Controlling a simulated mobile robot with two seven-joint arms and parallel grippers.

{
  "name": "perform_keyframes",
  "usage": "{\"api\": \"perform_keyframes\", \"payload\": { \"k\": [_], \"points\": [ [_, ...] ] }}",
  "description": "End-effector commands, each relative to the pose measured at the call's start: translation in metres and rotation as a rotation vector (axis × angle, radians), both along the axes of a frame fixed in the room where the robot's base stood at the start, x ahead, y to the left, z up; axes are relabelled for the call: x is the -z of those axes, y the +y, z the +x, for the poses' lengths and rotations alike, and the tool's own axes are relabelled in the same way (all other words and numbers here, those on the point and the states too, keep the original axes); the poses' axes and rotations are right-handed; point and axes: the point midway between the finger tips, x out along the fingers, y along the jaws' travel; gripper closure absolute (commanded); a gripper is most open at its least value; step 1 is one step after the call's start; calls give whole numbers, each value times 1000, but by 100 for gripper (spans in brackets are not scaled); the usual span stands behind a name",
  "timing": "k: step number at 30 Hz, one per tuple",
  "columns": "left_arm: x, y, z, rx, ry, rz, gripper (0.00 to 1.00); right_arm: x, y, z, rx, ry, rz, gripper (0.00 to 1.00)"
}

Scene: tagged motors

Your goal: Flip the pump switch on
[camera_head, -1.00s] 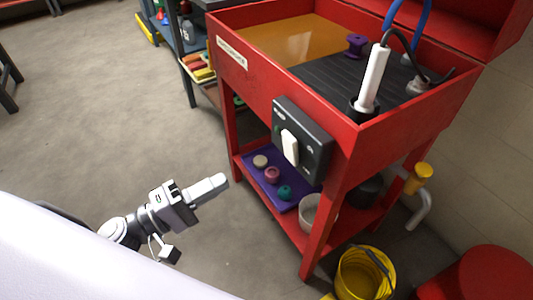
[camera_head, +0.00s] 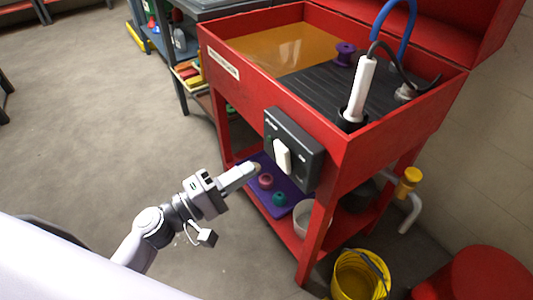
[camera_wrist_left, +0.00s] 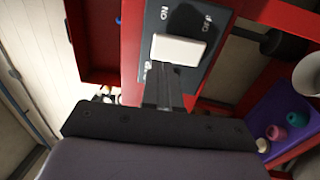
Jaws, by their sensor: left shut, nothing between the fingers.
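The pump switch is a white rocker (camera_head: 282,155) on a dark grey switch box (camera_head: 305,150), fixed to the front of the red parts washer (camera_head: 350,150). In the left wrist view the white rocker (camera_wrist_left: 178,49) lies just beyond the fingertips, on the dark plate (camera_wrist_left: 218,22) with partly legible white lettering. My left gripper (camera_head: 254,167) is shut and empty, to the left of and slightly below the switch in the head view. In the left wrist view its fingers (camera_wrist_left: 163,72) point at the rocker's edge; whether they touch it I cannot tell. My right gripper is not in view.
A purple tray (camera_head: 292,205) with small round parts sits on the washer's lower shelf, near a white bowl (camera_head: 303,216). A yellow bucket (camera_head: 350,280) and a red drum (camera_head: 480,275) stand at right. Open floor lies to the left.

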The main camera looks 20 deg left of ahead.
Motion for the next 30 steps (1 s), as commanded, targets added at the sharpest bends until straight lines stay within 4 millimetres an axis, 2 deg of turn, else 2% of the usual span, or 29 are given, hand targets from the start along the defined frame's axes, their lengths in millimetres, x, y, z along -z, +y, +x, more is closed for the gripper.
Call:
{"api": "perform_keyframes", "payload": {
  "k": [6, 12, 26, 30],
  "points": [
    [-8, -23, 29, 0, 0, 0, 100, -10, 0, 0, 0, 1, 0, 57],
    [-9, -34, 44, -1, 0, 0, 100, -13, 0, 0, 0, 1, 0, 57],
    [-9, -36, 47, -2, 2, 1, 100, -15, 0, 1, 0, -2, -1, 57],
    [-14, -38, 49, -1, 18, 11, 100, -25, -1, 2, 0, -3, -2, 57]
  ]
}}
